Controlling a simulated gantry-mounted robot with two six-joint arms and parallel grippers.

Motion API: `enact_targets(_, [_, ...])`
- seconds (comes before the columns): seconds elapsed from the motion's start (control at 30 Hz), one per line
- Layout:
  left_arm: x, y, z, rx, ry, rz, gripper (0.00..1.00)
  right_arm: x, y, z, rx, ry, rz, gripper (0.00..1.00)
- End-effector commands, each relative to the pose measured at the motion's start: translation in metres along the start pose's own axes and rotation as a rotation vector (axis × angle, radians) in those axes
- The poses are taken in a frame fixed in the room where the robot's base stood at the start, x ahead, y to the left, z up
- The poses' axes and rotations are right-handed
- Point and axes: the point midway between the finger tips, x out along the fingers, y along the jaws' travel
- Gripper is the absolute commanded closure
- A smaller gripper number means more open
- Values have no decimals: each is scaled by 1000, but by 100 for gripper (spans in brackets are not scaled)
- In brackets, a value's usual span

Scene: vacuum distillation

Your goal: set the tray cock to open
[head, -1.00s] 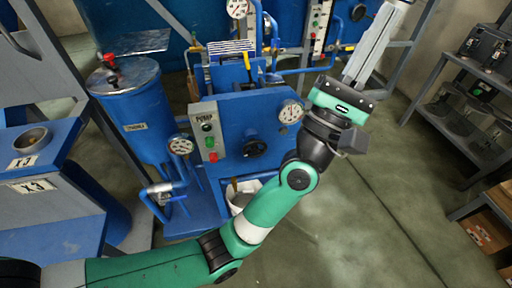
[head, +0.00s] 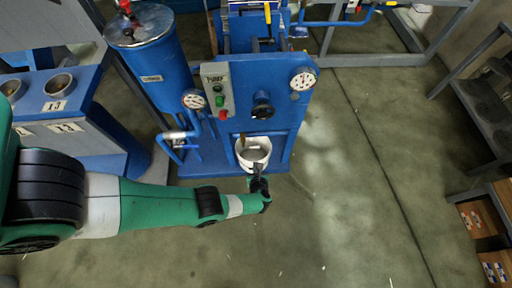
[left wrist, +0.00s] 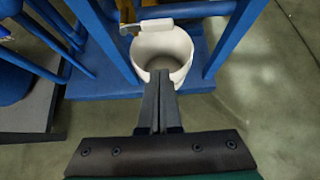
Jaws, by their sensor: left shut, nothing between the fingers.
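The tray cock (head: 243,138) shows as a small brass-coloured piece at the front of the blue pump stand, above a white bucket (head: 240,150). My left gripper (head: 257,168) is shut and empty at the front of the bucket. In the left wrist view its fingertips (left wrist: 160,76) lie together over the bucket's near side, apart from the lever. My right gripper is out of view.
The blue stand (head: 280,105) carries gauges, a button panel (head: 217,90) and a black handwheel (head: 263,106). A blue tank (head: 155,50) stands to the left. A blue upright (left wrist: 230,38) is right of the bucket.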

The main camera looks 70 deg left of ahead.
Motion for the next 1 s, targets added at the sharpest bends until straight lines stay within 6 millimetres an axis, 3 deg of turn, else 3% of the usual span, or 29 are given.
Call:
enact_targets(0.5, [107,0,-7,-3,-1,0,100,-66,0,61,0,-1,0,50])
enact_targets(0.57, [95,-2,4,-4,-6,-3,100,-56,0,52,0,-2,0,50])
enact_targets(1.0, [76,-2,25,-2,-4,-4,100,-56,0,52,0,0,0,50])
